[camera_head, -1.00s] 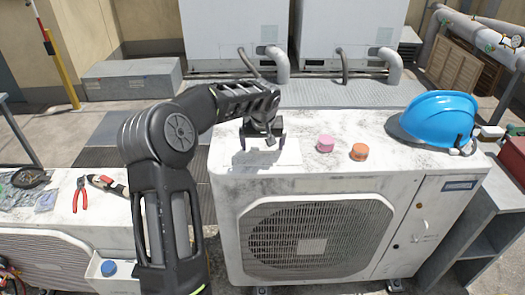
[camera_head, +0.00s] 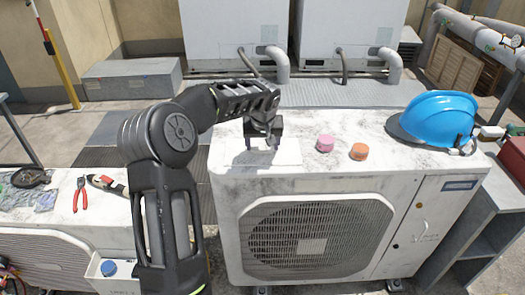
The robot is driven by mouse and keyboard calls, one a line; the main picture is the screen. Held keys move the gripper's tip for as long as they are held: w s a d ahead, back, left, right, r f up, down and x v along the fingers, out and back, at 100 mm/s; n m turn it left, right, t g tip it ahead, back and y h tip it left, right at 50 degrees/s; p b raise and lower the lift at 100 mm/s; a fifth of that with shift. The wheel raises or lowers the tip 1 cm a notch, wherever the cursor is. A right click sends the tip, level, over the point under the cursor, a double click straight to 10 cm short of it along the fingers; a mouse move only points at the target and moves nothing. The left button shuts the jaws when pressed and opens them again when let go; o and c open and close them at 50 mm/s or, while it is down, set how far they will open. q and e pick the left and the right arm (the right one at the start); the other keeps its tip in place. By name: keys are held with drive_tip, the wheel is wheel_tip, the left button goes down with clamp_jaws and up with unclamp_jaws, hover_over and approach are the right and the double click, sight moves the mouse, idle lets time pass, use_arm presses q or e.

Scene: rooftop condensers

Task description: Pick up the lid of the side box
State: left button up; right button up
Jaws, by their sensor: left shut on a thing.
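A flat whitish plate (camera_head: 286,155), which I take for the lid, lies on the top of the middle condenser unit (camera_head: 208,160), near its left end. My left gripper (camera_head: 261,145) is over it, pointing down, and is shut on it; the fingers hide the part they grip. The plate looks level, and I cannot tell any gap under it. My right gripper is not in view. A small open white box (camera_head: 95,280) with a blue round item is at the lower left, partly behind my left arm; I cannot tell if it is the side box.
A pink piece (camera_head: 325,143), an orange piece (camera_head: 359,152) and a blue hard hat (camera_head: 438,118) are on the same unit to the right. Red pliers (camera_head: 79,194) and a red-black tool (camera_head: 106,185) lie on the left unit. A grey shelf (camera_head: 480,225) stands at right.

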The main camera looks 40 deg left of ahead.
sight(263, 147)
use_arm(q)
drive_tip(key=shift+r, duration=0.1)
drive_tip(key=shift+c, duration=0.5)
drive_tip(key=shift+r, duration=0.25)
wheel_tip(263, 147, up, 9)
drive_tip(key=b, duration=0.2)
drive_tip(key=shift+r, duration=0.2)
